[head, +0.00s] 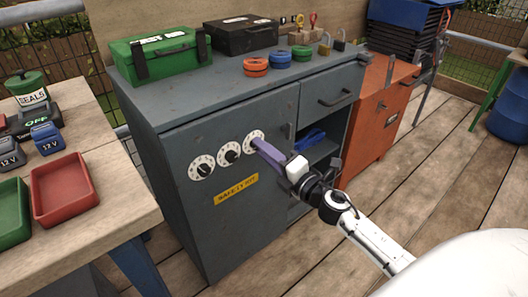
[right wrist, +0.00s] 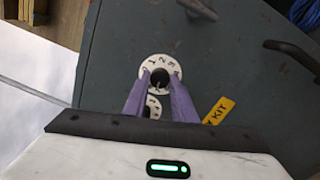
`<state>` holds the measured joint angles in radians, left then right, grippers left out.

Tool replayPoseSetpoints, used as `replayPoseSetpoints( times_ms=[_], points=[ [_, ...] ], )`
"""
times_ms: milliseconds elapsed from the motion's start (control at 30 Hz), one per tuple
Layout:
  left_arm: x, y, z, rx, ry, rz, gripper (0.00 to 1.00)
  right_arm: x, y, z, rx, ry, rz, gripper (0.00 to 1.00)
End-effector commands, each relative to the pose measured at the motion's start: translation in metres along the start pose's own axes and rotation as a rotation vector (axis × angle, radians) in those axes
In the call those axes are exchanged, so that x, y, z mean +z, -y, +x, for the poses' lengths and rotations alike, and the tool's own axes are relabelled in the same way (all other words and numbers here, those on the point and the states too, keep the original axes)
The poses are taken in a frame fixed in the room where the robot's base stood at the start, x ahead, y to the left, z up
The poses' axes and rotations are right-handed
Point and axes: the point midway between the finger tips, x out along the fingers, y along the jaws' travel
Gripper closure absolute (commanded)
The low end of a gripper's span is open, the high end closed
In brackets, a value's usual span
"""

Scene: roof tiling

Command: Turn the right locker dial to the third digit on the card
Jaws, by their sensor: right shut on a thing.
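Three white dials with black knobs sit in a row on the grey locker's door (head: 240,210): the left dial (head: 195,172), the middle dial (head: 223,159) and the right dial (head: 251,134). My right gripper (head: 258,144) reaches the right dial, its purple fingers shut on the black knob. In the right wrist view the fingers stand either side of the knob (right wrist: 159,76), in front of the numbered face (right wrist: 160,61). Some digits show along its top edge; the rest is covered. The middle dial is partly hidden below. I cannot make out a digit card. My left gripper is out of view.
A yellow label (head: 236,189) is below the dials. A door handle (head: 288,130) is close to my right gripper. On top are a green toolbox (head: 165,58), a black case (head: 240,34) and tape rolls. A side table (head: 110,185) stands left.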

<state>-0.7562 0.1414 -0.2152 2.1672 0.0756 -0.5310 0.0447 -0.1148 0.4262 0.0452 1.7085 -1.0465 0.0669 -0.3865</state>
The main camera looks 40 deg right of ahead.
Motion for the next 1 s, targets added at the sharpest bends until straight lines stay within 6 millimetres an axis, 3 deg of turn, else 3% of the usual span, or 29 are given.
replayPoseSetpoints(
  times_ms=[600,1000],
  points=[
    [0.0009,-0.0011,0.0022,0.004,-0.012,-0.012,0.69,-0.0006,0.0001,0.0000,0.005,-0.023,-0.562,0.98],
    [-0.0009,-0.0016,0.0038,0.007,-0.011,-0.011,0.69,-0.0004,-0.0003,-0.0001,0.006,-0.030,-0.767,0.98]
  ],
)
